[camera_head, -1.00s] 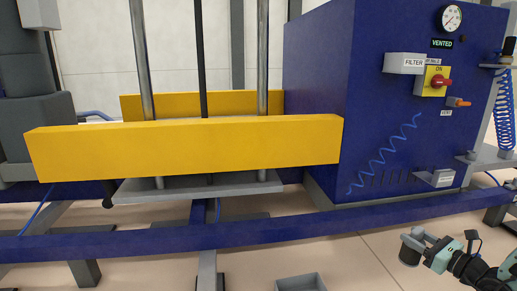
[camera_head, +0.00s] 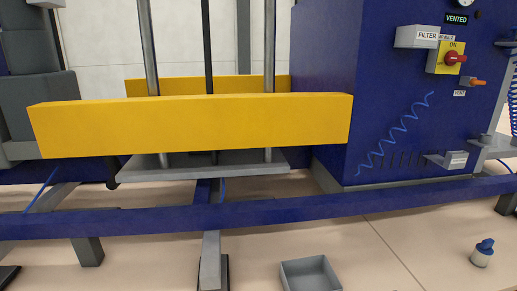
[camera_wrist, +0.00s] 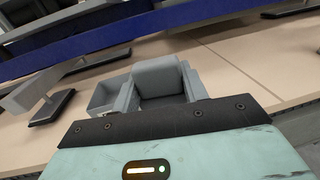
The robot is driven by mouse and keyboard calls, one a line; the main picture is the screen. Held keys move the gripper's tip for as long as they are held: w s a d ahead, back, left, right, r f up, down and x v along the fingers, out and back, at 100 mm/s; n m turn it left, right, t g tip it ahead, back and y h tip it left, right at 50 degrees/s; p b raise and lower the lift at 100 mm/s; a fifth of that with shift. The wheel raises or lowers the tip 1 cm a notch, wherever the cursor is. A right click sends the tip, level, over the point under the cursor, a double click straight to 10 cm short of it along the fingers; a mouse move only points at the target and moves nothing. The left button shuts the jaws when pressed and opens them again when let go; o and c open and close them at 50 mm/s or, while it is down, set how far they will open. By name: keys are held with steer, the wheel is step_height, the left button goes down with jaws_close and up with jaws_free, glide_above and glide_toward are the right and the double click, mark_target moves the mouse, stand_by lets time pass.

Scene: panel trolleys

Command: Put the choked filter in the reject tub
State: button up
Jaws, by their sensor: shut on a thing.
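The reject tub, an open grey box (camera_head: 310,270), stands on the floor at the bottom of the head view, partly cut off by the edge. A grey open box, which looks like the same tub, shows in the wrist view (camera_wrist: 104,94), left of and beyond my gripper. My gripper (camera_wrist: 161,86) is shut on a grey, rounded filter (camera_wrist: 160,74). The filter sits between the two fingers, its lower part hidden by them. Whether it is choked cannot be seen. The head view does not show my gripper now.
A blue frame rail (camera_head: 260,220) crosses behind the tub. A small pale jar with a blue top (camera_head: 481,256) stands on the floor at right.

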step_height(320, 180, up, 5)
steer(key=p, duration=0.6)
steer(key=shift+r, duration=0.1)
stand_by(0.4)
